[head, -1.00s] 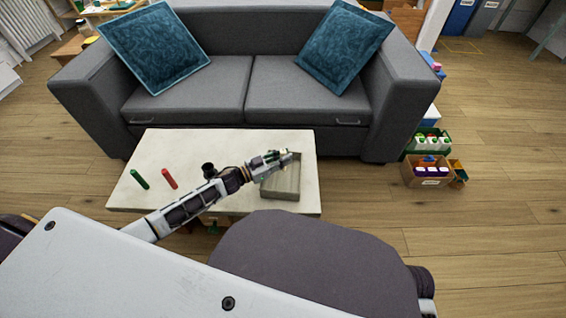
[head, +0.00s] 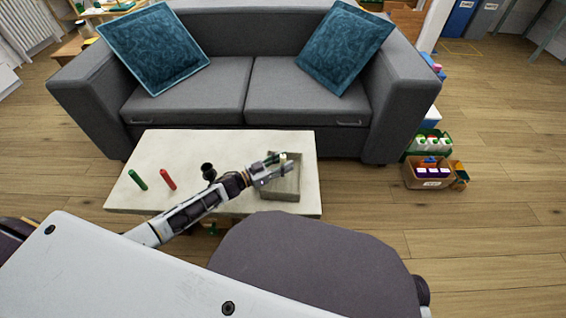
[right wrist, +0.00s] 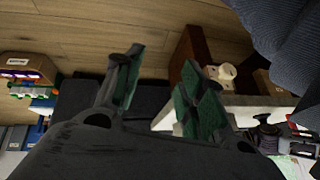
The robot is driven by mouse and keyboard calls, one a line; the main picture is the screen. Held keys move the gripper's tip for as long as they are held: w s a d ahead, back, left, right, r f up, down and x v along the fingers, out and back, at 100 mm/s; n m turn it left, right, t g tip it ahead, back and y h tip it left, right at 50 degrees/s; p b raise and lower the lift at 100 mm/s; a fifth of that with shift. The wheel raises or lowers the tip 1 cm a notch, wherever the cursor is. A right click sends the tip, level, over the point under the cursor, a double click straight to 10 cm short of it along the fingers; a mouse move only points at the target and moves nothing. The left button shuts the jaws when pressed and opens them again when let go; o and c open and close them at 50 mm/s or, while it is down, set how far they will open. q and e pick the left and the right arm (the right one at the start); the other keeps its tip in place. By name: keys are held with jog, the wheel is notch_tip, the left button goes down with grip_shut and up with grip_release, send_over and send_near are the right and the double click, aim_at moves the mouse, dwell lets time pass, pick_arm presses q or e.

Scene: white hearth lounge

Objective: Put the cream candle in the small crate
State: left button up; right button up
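The small crate (head: 292,190) is a shallow grey-wood box near the right end of the pale coffee table. The cream candle (head: 283,158) shows as a small upright cream shape at the crate's far side, between my left gripper's fingers; its base is hidden. My left gripper (head: 279,164) is over the crate, its fingers looking spread around the candle, though small in view. My right gripper (right wrist: 160,90) is open and empty in the right wrist view, with green pads apart; it does not show in the head view.
A green candle (head: 138,180) and a red candle (head: 167,180) lie on the left part of the coffee table (head: 225,143). A grey sofa (head: 190,100) stands behind it. Boxes of goods (head: 430,172) are on the floor at right.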

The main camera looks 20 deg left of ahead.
pick_arm(q)
jog(key=shift+r, duration=0.15)
jog(key=shift+p+v, duration=0.3)
jog(key=shift+v, duration=0.55)
jog(key=p+v, duration=0.2)
jog(key=v, duration=0.6)
jog(key=shift+s+a, duration=0.15)
jog(key=shift+s, duration=0.05)
jog(key=shift+s+a+p, duration=0.3)
jog(key=shift+s+a, duration=0.35)
pick_arm(e)
notch_tip(320, 180, up, 7)
jog(key=s+d+g+h, duration=0.1)
jog(key=d, duration=0.1)
